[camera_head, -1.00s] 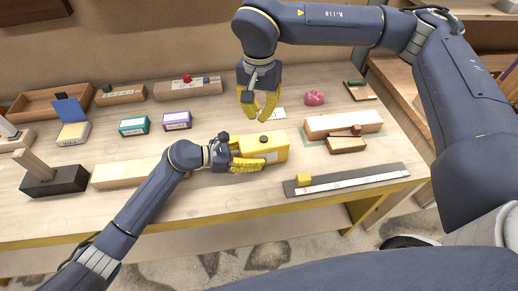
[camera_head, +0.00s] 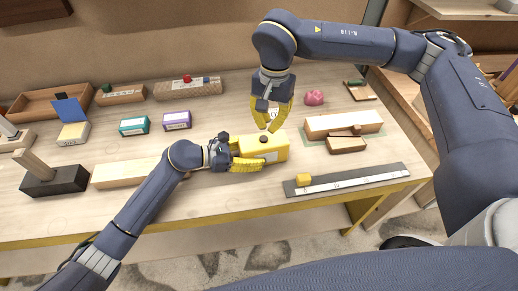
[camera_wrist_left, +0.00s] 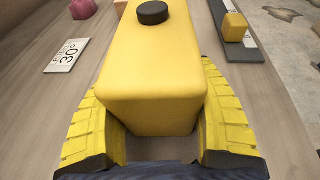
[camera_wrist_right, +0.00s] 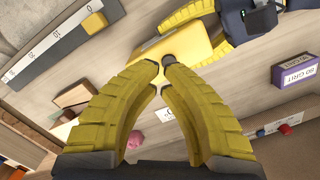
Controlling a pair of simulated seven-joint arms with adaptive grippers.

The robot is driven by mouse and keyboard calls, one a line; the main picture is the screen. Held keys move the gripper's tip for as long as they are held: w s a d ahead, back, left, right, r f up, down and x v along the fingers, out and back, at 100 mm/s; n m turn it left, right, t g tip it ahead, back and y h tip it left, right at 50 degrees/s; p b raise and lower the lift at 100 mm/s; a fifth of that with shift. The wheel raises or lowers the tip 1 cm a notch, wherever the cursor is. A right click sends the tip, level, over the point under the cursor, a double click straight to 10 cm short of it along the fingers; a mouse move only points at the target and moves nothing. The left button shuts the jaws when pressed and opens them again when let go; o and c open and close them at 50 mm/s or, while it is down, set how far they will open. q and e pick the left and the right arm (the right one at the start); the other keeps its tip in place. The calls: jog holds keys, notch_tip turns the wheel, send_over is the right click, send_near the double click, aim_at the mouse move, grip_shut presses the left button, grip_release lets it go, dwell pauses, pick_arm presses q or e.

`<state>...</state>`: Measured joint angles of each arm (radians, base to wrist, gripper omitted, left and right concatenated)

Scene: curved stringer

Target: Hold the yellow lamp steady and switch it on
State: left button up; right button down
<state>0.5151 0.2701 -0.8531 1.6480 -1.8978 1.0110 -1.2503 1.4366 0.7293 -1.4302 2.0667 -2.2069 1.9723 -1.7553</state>
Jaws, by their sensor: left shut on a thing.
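The yellow lamp (camera_head: 270,148) is a yellow box on the table with a dark round button (camera_head: 263,139) on top. My left gripper (camera_head: 248,154) is shut on it from the left, one finger along each side. The left wrist view shows the lamp (camera_wrist_left: 150,70) between both fingers. My right gripper (camera_head: 268,128) points down just above the lamp, at its far side behind the button. In the right wrist view its fingertips (camera_wrist_right: 159,68) are close together beside the button (camera_wrist_right: 169,60). Nothing shows between them; whether they touch each other or the button is unclear.
A dark ruler strip (camera_head: 350,179) with a small yellow block (camera_head: 304,180) lies at the front right. Wooden blocks (camera_head: 343,124) stand right of the lamp, a pink object (camera_head: 314,97) behind. A pale wooden bar (camera_head: 125,173) and small boxes (camera_head: 177,120) lie left.

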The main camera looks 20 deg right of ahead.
jog(key=shift+s+d+f+m+y, duration=0.25)
jog(key=shift+d+f+m+y, duration=0.15)
jog(key=shift+d+f+y, duration=0.1)
jog(key=shift+r+m+t+y, duration=0.1)
jog(key=shift+m+t+y, duration=0.3)
jog(key=shift+m+y, duration=0.1)
notch_tip(320, 180, up, 5)
jog(key=w+a+m+t+y, duration=0.2)
jog(key=a+m+t+y, duration=0.1)
jog(key=m, duration=0.1)
send_near(249, 139)
jog(key=shift+m+y, duration=0.3)
jog(key=shift+y, duration=0.1)
jog(key=shift+x, duration=2.25)
jog(key=shift+w+f, duration=0.15)
jog(key=shift+f, duration=0.1)
jog(key=shift+f, duration=0.25)
